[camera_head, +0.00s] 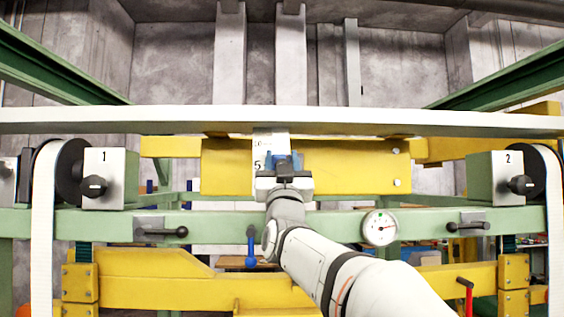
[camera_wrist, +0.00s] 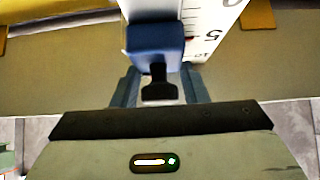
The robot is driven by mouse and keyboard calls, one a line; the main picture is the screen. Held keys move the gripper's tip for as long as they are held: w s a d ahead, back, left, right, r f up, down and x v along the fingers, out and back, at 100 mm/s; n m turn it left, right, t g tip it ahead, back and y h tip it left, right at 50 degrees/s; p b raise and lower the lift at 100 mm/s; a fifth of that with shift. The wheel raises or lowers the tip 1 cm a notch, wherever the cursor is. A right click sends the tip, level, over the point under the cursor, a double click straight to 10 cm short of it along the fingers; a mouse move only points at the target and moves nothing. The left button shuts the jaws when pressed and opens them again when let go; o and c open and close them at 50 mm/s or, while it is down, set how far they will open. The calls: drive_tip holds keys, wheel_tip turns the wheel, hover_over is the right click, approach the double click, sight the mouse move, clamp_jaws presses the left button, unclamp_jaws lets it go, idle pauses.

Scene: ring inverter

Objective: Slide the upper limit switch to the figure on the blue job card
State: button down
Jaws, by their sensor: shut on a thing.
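A blue slider block (camera_wrist: 155,42) with a black grip tab (camera_wrist: 158,85) sits at the left edge of a white scale plate (camera_wrist: 207,28) in the wrist view. The scale has red and black marks and the figure 5. In the wrist view my gripper (camera_wrist: 160,88) is shut on the black tab, a finger on each side. The slider's exact reading is unclear. I cannot make out a blue job card.
A pale rail (camera_head: 450,122) crosses above the gripper, with a yellow beam (camera_head: 350,167) behind. Boxes marked 1 (camera_head: 108,165) and 2 (camera_head: 495,175) carry black knobs at either side. A round dial (camera_head: 380,228) and black levers sit on the green crossbar (camera_head: 330,222).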

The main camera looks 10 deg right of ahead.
drive_tip(key=shift+f+b, duration=1.4)
drive_tip(key=shift+b, duration=0.7)
drive_tip(key=shift+r, duration=0.15)
drive_tip(key=c, duration=1.1)
unclamp_jaws()
drive_tip(key=b+v, duration=0.4)
drive_tip(key=v, duration=0.4)
